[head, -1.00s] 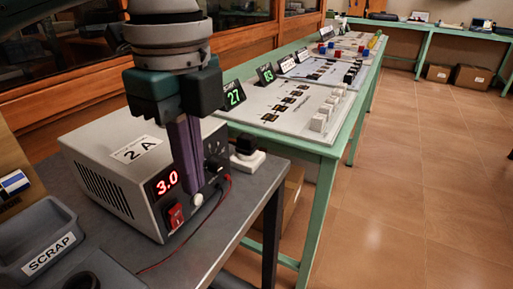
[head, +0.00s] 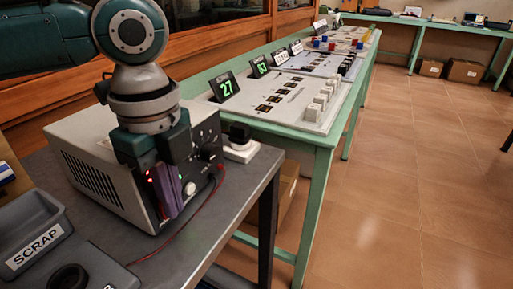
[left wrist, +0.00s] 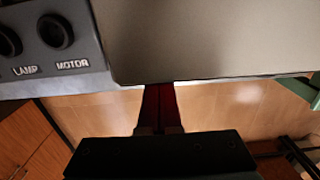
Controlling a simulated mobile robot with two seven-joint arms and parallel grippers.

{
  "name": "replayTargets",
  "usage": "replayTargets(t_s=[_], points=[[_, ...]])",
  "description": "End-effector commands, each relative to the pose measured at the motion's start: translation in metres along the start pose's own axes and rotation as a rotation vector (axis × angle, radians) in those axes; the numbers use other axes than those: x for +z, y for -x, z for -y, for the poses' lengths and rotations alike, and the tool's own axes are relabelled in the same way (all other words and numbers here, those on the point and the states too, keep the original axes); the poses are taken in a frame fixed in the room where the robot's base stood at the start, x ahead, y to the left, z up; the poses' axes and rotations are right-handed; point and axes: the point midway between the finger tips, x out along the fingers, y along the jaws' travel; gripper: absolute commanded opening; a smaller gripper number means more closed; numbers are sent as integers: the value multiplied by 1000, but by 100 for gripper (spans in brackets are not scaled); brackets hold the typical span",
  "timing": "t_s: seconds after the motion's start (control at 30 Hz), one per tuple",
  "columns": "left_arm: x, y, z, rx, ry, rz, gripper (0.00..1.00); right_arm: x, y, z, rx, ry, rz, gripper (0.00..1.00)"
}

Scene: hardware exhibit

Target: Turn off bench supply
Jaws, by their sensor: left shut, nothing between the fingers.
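The bench supply (head: 105,160) is a pale box with a black front panel, standing on a dark grey bench. My left gripper (head: 173,207) is shut and empty, pointing down in front of the panel. Its purple fingers cover most of the display and the red switch's place. My right gripper is not in view.
A grey SCRAP bin (head: 35,232) stands at the left. A panel (left wrist: 75,45) labelled LAMP and MOTOR lies near the bench front. Green exhibit tables (head: 318,138) run back; floor at right is clear.

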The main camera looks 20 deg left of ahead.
Motion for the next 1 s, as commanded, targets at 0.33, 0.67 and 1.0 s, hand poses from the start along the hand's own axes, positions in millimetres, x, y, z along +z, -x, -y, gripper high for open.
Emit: replayTargets(t_s=[0.33, 0.67, 1.0], points=[[2, 1, 0, -1, 0, -1, 0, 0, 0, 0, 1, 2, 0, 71], [12, 4, 0, 4, -2, -127, 0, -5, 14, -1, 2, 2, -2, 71], [12, 11, 0, 4, -1, -126, 0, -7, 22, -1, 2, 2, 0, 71]])
